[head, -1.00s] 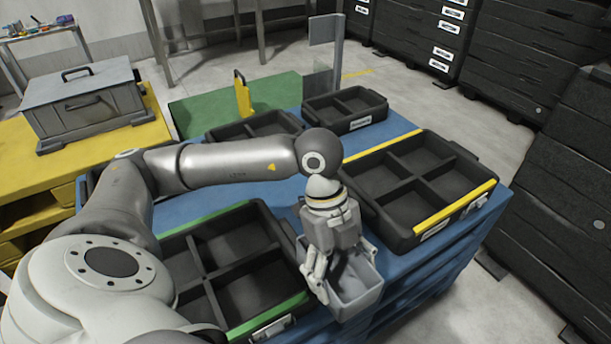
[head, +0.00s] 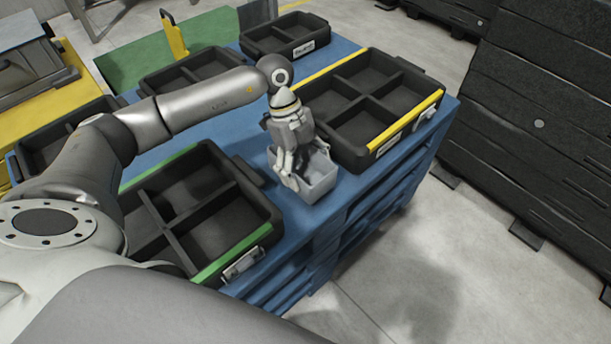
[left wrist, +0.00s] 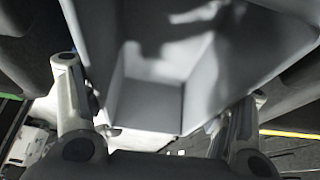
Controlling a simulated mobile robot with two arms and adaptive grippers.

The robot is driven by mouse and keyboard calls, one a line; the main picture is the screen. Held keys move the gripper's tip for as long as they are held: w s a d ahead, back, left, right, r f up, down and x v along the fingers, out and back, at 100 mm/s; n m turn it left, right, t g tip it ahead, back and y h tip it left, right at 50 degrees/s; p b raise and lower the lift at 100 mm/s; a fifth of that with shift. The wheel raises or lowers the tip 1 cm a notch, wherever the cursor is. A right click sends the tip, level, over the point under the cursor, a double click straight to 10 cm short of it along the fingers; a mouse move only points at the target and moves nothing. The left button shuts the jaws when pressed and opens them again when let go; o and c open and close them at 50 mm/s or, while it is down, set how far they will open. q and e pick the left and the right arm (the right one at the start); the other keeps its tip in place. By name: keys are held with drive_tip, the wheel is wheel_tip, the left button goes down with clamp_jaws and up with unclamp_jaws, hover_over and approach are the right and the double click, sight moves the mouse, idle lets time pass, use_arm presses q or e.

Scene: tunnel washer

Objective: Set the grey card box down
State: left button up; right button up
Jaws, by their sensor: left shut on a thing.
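The grey card box (head: 319,180) is an open-topped light grey box at the front part of the blue table (head: 336,212), between the green-edged tray and the yellow-edged tray. My left gripper (head: 291,177) points down and is shut on the box. In the left wrist view the box's inside (left wrist: 155,85) fills the middle, with a finger on each side. I cannot tell whether the box's base touches the table. My right gripper is not in view.
The green-edged divided tray (head: 243,264) stands left of the box, and the yellow-edged divided tray (head: 405,133) stands right and behind. More black trays (head: 275,47) stand at the back. Bare blue table lies behind the box. Black stacked crates (head: 545,110) stand at the right.

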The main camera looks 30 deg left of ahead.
sight(306, 179)
use_arm(q)
wheel_tip(306, 179, down, 3)
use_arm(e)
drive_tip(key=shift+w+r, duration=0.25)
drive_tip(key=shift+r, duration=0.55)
use_arm(q)
drive_tip(key=o, duration=1.5)
drive_tip(key=shift+o, duration=0.2)
drive_tip(key=shift+r, duration=0.15)
drive_tip(key=p+v, duration=0.1)
drive_tip(key=v, duration=1)
drive_tip(key=shift+r, duration=0.4)
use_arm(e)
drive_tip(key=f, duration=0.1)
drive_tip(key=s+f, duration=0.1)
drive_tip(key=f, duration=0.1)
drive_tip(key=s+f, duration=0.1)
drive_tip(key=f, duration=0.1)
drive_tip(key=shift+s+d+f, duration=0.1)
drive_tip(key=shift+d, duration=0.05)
use_arm(q)
drive_tip(key=shift+a, duration=0.1)
